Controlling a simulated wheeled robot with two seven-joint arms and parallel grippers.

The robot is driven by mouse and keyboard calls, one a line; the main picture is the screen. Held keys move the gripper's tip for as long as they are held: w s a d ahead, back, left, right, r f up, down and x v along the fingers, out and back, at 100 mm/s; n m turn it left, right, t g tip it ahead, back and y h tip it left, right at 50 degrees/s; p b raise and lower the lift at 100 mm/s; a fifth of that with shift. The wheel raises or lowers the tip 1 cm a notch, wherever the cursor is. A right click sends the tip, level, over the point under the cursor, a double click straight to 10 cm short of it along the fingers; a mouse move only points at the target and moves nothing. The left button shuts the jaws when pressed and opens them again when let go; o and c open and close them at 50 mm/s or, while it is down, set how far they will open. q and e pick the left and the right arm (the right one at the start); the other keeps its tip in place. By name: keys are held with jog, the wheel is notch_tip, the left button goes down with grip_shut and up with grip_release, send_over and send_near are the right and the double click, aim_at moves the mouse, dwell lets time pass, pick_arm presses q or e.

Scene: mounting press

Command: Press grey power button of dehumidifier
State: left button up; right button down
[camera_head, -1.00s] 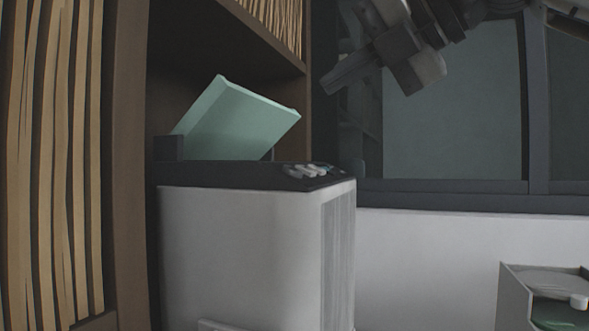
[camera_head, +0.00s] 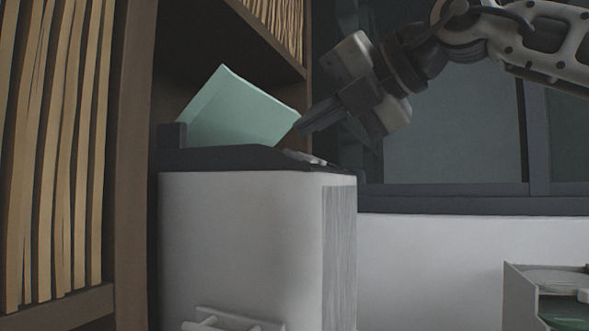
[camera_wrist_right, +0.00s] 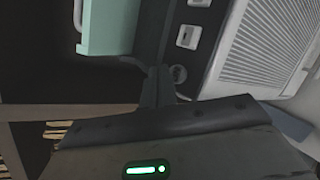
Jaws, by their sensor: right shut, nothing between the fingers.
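The dehumidifier (camera_head: 240,235) is a white box with a dark top, standing in front of the shelf. A pale green panel (camera_head: 240,108) tilts up from its top. Small light controls (camera_head: 308,157) lie at the top's right end. In the right wrist view, two pale square buttons show, one of them lower (camera_wrist_right: 187,37), with a small round grey button (camera_wrist_right: 179,73) beside the fingertips. I cannot tell contact. My right gripper (camera_head: 300,129) is shut and empty, pointing down-left just above the controls; its fingers also show in the wrist view (camera_wrist_right: 158,75). My left gripper is out of view.
A wooden shelf (camera_head: 130,200) with upright files stands at the left and behind. A vent grille (camera_wrist_right: 268,45) lies beside the buttons. A grey open box (camera_head: 520,295) sits at the lower right. Dark-framed glass is behind my right arm.

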jog(key=shift+a+f, duration=0.1)
jog(key=shift+f, duration=0.15)
dwell(1.1)
jog(key=shift+f, duration=0.1)
dwell(0.7)
jog(key=shift+w+a+f+b, duration=0.1)
jog(key=shift+a+f+b, duration=0.1)
jog(key=shift+f+b, duration=0.25)
jog(key=shift+a+f+b, duration=0.15)
jog(key=shift+f+b, duration=0.15)
jog(key=shift+b, duration=0.25)
dwell(0.3)
jog(key=shift+r, duration=0.1)
jog(key=shift+d+r+p, duration=0.3)
jog(key=shift+r+p, duration=0.15)
jog(key=shift+r, duration=0.25)
